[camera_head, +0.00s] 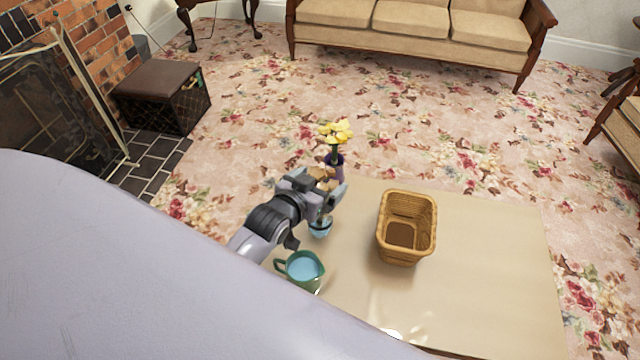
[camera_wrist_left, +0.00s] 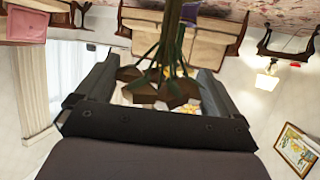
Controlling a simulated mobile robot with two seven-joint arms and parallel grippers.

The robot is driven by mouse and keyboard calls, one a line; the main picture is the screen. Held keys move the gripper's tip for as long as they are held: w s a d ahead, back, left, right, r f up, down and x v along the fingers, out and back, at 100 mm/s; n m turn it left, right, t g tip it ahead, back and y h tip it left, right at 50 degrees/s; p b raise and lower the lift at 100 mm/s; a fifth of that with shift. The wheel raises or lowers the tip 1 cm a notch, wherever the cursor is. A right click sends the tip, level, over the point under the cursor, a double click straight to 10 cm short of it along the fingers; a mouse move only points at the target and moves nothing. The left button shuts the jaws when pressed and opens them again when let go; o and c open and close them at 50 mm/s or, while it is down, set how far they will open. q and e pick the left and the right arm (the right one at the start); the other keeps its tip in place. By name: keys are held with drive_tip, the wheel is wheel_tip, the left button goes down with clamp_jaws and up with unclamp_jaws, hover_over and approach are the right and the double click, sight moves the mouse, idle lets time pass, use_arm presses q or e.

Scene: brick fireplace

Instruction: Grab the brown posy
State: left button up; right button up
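The brown posy (camera_head: 325,184) has tan-brown blossoms, which show between the fingers of my left gripper (camera_head: 322,190) in the head view. In the left wrist view, the brown blossoms (camera_wrist_left: 158,92) and green stems show between the two spread fingers. The left gripper looks open, with gaps beside the stems; firm contact cannot be seen. A small blue vase (camera_head: 321,228) stands on the table just below the gripper, partly hidden by it. Whether the stems stand in it is hidden. My right gripper is not in view.
Yellow flowers (camera_head: 335,131) in a purple vase (camera_head: 335,168) stand just behind the gripper. A wicker basket (camera_head: 406,203) stands to the right on the beige table (camera_head: 487,270), whose right side is clear.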

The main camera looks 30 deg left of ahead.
use_arm(q)
drive_tip(key=c, duration=0.5)
drive_tip(key=shift+o, duration=0.2)
